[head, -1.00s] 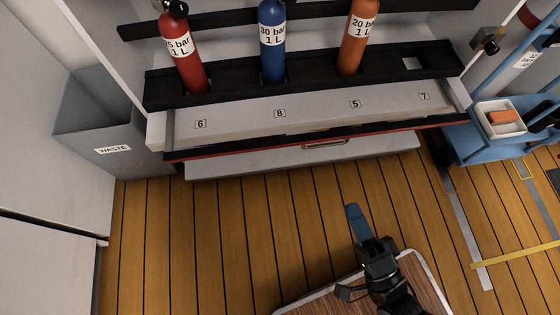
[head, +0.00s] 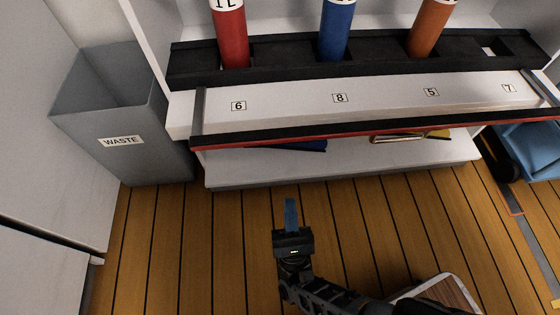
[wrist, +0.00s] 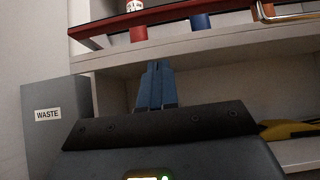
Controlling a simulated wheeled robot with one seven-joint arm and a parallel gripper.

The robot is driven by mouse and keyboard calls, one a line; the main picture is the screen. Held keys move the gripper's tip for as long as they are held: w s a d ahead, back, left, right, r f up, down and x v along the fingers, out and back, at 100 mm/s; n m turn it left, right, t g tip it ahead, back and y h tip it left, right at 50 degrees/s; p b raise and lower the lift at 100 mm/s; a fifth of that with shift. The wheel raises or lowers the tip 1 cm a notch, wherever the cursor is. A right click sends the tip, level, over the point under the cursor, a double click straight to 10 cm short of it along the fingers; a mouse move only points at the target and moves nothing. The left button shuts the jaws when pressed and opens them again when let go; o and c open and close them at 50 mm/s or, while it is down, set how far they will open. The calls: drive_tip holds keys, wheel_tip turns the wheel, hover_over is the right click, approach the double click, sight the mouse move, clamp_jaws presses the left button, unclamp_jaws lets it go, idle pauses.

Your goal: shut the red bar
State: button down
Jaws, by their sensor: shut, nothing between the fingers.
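The red bar (head: 330,132) is a long black bar with a red front edge, running along the front of the cylinder rack below the numbered white strip. A metal handle (head: 397,138) sits at its right part. In the wrist view the red bar (wrist: 122,21) crosses the top, seen from below, and the handle (wrist: 285,14) is at top right. My gripper (head: 291,203) has blue fingers, shut and empty. It is in front of the rack and apart from the bar. In the wrist view my gripper (wrist: 156,68) points toward the shelf under the bar.
Red (head: 231,38), blue (head: 337,30) and orange (head: 428,30) cylinders stand in the black rack (head: 195,67). A grey waste bin (head: 120,118) stands at left, a blue cart (head: 535,150) at right. Open wooden floor lies before the rack.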

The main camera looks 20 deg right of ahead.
drive_tip(key=s+r+x, duration=0.2)
drive_tip(key=x, duration=1)
drive_tip(key=shift+w+a+r, duration=0.15)
drive_tip(key=shift+w+r, duration=0.1)
drive_tip(key=shift+r, duration=0.05)
drive_tip(key=shift+r, duration=0.1)
